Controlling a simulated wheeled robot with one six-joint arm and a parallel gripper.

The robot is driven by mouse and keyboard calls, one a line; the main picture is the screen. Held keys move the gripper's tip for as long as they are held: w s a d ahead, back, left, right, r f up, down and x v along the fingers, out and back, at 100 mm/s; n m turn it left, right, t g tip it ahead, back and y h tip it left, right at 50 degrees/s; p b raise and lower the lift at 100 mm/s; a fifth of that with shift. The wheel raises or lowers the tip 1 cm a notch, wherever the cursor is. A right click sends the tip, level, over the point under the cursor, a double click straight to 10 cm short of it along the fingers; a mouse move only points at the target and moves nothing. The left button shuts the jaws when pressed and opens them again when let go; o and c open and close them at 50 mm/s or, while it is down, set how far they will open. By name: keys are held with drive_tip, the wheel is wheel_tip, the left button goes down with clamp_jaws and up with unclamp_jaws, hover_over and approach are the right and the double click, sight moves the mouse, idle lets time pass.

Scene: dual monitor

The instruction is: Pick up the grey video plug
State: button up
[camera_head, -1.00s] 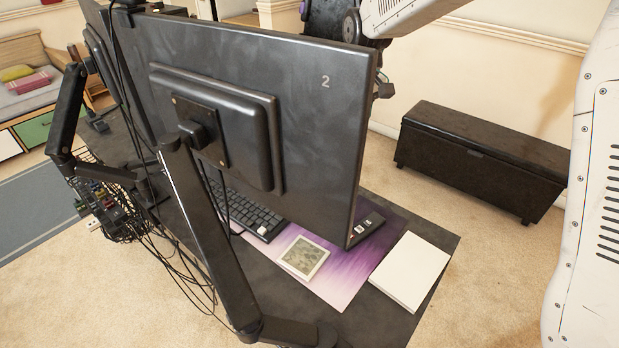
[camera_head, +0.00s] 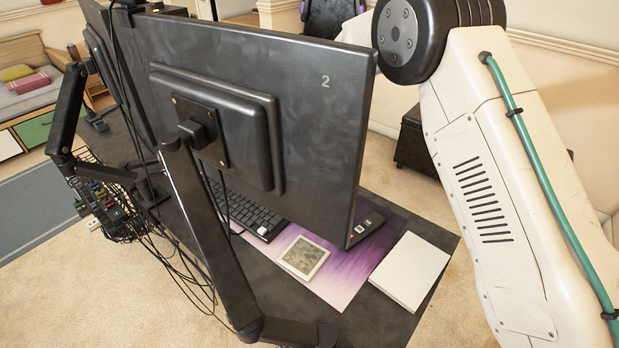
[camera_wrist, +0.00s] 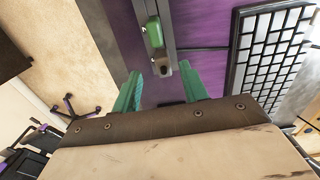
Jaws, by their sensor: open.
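In the wrist view my gripper (camera_wrist: 160,88) is open, with a teal finger on each side and empty space between the tips. A small grey-brown plug-like piece (camera_wrist: 161,68) shows just beyond and between the fingertips, at the near end of a narrow grey bar (camera_wrist: 168,25). It looks like the grey video plug, but it is too small to be sure. A green plug-like piece (camera_wrist: 153,33) sits on the same bar, farther away. The fingers do not appear to touch either piece. My gripper does not show in the head view.
A large black monitor (camera_head: 310,120) marked 2 stands on an arm (camera_head: 205,235) over the dark desk. A keyboard (camera_wrist: 270,50), purple mat (camera_wrist: 205,20), framed picture (camera_head: 303,258) and white pad (camera_head: 410,270) lie there. Cables hang at the left.

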drive_tip(key=f, duration=0.4)
drive_tip(key=shift+s+a, duration=0.1)
drive_tip(key=shift+a, duration=0.1)
clamp_jaws()
wheel_tip(320, 180, up, 15)
drive_tip(key=shift+f, duration=0.15)
idle(1.0)
